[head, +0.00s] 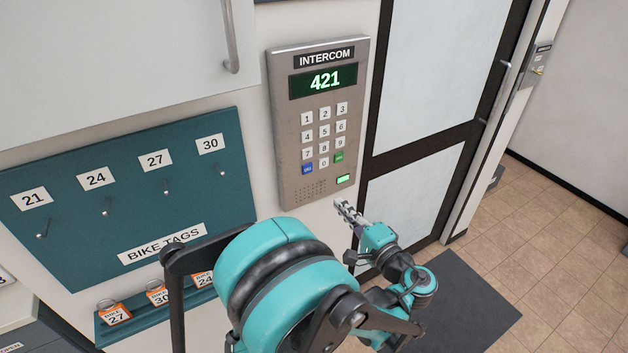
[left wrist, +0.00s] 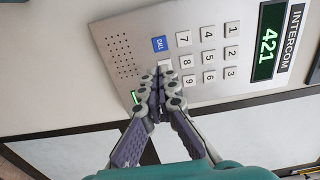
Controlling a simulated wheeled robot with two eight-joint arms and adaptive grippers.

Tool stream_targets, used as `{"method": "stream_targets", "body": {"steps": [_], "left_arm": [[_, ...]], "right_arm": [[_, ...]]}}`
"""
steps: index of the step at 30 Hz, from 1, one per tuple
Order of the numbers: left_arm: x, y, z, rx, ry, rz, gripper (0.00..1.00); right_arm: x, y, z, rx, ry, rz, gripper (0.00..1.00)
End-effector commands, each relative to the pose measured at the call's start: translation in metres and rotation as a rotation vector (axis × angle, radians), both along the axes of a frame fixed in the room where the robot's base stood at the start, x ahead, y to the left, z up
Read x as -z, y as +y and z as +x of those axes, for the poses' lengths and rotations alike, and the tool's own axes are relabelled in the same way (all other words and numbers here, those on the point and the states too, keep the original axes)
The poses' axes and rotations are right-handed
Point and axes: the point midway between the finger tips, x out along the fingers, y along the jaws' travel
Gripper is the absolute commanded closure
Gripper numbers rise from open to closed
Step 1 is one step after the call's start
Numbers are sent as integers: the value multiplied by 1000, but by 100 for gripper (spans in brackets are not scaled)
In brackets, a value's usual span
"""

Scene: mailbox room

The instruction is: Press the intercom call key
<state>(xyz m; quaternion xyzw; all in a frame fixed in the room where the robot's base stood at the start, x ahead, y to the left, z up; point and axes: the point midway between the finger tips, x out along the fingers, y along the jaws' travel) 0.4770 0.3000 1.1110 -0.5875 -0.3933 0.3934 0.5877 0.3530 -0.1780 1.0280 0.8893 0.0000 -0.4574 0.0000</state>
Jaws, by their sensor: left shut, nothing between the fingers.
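The intercom (head: 291,130) is a grey upright wall panel with a green display (head: 323,80) reading 421 and white number keys. The blue call key (head: 307,169) is at the lower left of the keypad, left of the 0 key. In the left wrist view the call key (left wrist: 160,43) reads CALL and is uncovered. My left gripper (head: 341,204) is shut and empty, below the panel's lower right corner in the head view. In the left wrist view its fingertips (left wrist: 162,73) overlap the panel around the 0 key and hide the green key. Contact cannot be told. My right gripper is not in view.
A green light (head: 343,180) is lit low on the panel beside the speaker holes. A teal bike tags board (head: 130,185) with hooks hangs left, with orange tags on a ledge below. A cabinet (head: 120,60) is upper left. A dark-framed glass door (head: 430,80) stands right.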

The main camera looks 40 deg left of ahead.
Motion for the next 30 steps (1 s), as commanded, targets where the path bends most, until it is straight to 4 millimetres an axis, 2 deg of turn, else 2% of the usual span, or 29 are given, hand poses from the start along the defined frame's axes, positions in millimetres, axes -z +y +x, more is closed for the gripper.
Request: {"method": "stream_targets", "body": {"steps": [6,11,24,30], "left_arm": [[-1,2,0,-1,0,0,100],[0,16,6,-4,0,0,100],[1,99,39,-6,0,0,100],[1,123,50,-3,0,0,100]], "right_arm": [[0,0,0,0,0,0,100],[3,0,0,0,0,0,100],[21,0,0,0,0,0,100],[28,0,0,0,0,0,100]]}}
